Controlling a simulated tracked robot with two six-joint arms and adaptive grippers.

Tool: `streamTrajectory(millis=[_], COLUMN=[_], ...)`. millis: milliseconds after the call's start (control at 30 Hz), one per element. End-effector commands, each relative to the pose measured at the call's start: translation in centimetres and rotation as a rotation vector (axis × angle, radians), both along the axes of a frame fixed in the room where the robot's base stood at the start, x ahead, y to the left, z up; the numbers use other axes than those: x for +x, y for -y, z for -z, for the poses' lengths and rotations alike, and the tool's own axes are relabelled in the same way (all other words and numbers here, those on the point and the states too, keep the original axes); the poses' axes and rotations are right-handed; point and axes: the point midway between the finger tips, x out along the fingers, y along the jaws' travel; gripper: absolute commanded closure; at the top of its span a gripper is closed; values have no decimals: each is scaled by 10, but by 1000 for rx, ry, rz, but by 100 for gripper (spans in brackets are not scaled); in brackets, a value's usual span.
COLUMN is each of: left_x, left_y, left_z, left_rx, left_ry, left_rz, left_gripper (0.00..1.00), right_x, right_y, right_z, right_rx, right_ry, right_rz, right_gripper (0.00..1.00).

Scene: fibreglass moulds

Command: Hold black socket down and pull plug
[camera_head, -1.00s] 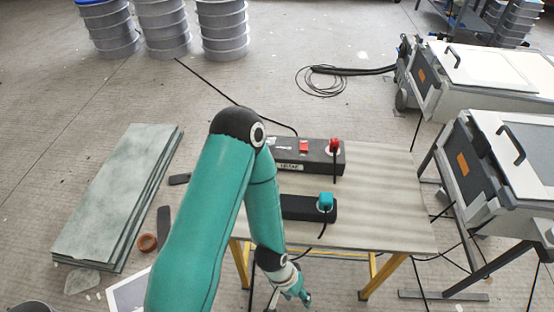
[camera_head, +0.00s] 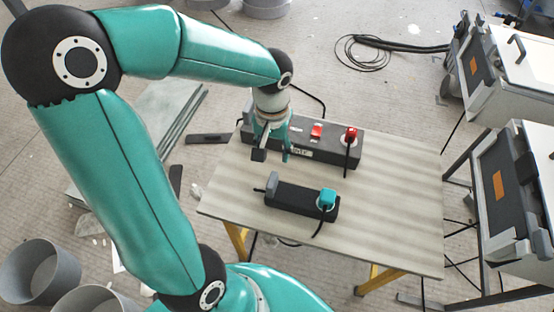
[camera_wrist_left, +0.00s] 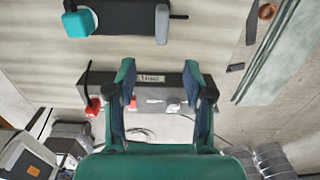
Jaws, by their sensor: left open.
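The black socket (camera_head: 293,199) lies on the table, with a teal plug (camera_head: 327,198) in its right end and a grey piece at its left end. It also shows at the top of the left wrist view (camera_wrist_left: 125,16). A longer dark socket strip (camera_head: 312,150) lies behind it, with a red switch and a red plug (camera_head: 351,136). My left gripper (camera_head: 272,156) is open, pointing down at the strip's left part and hiding some of it. In the left wrist view its fingers (camera_wrist_left: 161,76) frame the strip's label; contact cannot be told. My right gripper is not in view.
The wooden table (camera_head: 400,220) has bare room to the right and in front of the black socket. Cables trail from both plugs. Grey machines (camera_head: 510,195) stand at the right. Stacked slabs (camera_head: 165,110) lie on the floor at the left.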

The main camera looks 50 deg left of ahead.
Motion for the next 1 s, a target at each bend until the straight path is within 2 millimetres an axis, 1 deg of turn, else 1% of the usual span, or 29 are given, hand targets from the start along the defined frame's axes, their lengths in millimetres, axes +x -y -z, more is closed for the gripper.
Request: streamTrajectory(millis=[167, 267, 700, 900, 1000], left_x=[-5, -6, -8, -7, -7], left_y=[-2, -3, -4, -4, -4], left_z=[21, 39, 127, 154, 161], left_rx=[-2, -3, -5, -4, -3], left_ry=[-7, -10, -8, -5, -4], left_rz=[-9, -13, -17, -16, -16], left_gripper=[48, 48, 48, 48, 48], right_x=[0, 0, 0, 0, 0], right_y=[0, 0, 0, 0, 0], right_z=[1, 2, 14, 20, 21], right_rx=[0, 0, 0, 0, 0], right_ry=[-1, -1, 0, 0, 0], right_rz=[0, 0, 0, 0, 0], right_gripper=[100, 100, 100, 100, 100])
